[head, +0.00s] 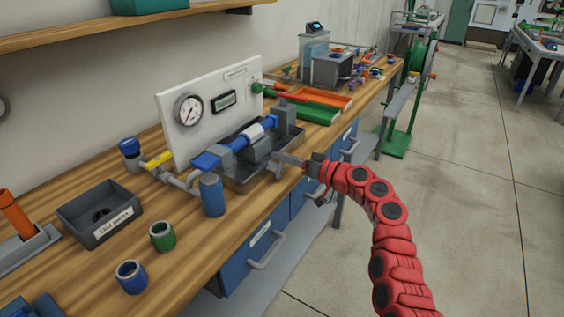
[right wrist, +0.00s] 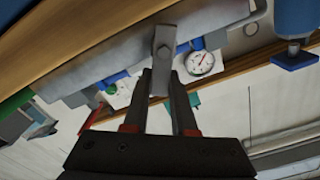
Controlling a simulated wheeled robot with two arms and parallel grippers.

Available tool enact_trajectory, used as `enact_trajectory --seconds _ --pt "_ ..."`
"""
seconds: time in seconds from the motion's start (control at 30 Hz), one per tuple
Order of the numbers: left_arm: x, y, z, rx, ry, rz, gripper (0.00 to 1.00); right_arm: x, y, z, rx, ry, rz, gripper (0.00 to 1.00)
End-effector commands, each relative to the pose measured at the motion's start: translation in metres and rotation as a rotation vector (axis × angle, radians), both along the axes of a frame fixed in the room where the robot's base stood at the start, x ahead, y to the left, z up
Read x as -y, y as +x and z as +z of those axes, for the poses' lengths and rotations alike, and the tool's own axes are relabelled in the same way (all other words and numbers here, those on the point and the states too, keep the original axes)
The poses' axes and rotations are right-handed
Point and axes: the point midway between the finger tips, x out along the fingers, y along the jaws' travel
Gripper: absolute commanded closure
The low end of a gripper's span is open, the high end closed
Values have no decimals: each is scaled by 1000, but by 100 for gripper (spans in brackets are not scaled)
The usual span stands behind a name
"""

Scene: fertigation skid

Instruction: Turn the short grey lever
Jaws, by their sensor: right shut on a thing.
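The short grey lever (head: 287,158) sticks out from the front of the fertigation skid toward the bench's front edge. In the right wrist view its grey end (right wrist: 165,42) lies between the fingertips. My right gripper (head: 305,162) reaches in from the right and is shut on the lever; the fingers also show in the right wrist view (right wrist: 166,75). Part of the lever is hidden by the jaws. My left gripper is in neither view.
A white panel with a gauge (head: 188,110) stands behind blue pipework (head: 207,161). A blue canister (head: 212,196) stands left of the lever. Blue (head: 131,278) and green cups (head: 162,236) and a grey bin (head: 95,228) sit on the bench.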

Motion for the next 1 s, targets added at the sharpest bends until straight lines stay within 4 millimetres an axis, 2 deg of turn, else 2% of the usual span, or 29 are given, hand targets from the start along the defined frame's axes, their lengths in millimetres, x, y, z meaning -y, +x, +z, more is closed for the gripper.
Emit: enact_trajectory --seconds 0.37,1.0 --pt "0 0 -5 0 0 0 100 7 9 -9 -290 209 0 100" --pt "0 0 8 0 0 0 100 12 16 -27 -736 534 -3 100"
